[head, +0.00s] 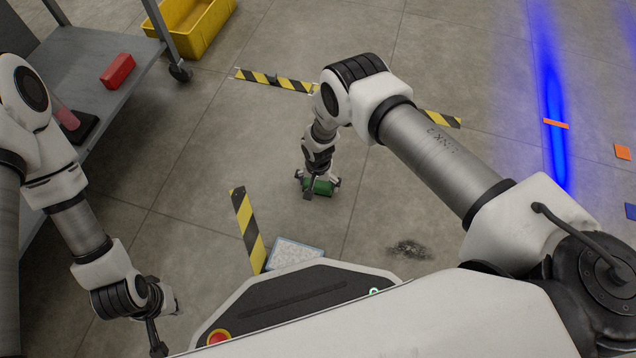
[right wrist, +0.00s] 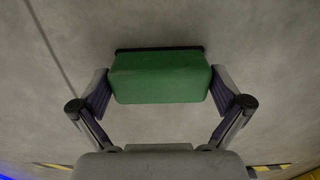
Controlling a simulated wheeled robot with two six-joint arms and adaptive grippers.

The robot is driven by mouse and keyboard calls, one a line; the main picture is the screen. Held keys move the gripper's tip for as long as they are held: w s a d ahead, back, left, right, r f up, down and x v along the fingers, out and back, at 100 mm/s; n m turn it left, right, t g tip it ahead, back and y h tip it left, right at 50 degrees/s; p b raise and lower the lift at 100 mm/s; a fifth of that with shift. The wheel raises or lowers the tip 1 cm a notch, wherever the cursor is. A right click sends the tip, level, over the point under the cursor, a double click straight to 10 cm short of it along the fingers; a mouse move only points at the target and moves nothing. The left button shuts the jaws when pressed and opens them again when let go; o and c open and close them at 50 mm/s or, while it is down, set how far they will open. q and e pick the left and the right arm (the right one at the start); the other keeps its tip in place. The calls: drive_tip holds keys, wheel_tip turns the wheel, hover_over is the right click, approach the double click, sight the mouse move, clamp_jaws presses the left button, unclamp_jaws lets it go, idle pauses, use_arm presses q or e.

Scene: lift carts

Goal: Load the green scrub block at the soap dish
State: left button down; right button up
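The green scrub block (head: 319,187) is on or close above the floor near the middle of the head view. My right gripper (head: 319,188) points down with its fingers on both sides of the block. In the right wrist view the green block (right wrist: 160,78) spans nearly the whole width between the fingers (right wrist: 161,92); I cannot tell whether both press on it. My left gripper (head: 158,335) hangs at the lower left, apart from the block, and its fingers are mostly hidden. I cannot make out a soap dish for certain; a dark flat piece (head: 82,129) lies on the cart deck.
The grey cart (head: 95,55) at upper left carries a red block (head: 117,70) and a pink item (head: 66,115). A yellow bin (head: 192,28) stands behind it. Striped tape (head: 248,228) and a pale patterned panel (head: 292,252) lie on the floor. Open floor separates block and cart.

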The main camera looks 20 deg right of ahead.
sight(318, 184)
drive_tip(key=r+p, duration=0.1)
drive_tip(key=r, duration=0.1)
drive_tip(key=r+p, duration=0.4)
drive_tip(key=r, duration=0.1)
drive_tip(key=shift+s+a, duration=0.1)
drive_tip(key=shift+s, duration=0.25)
drive_tip(key=shift+r+p, duration=0.3)
drive_tip(key=shift+r, duration=0.1)
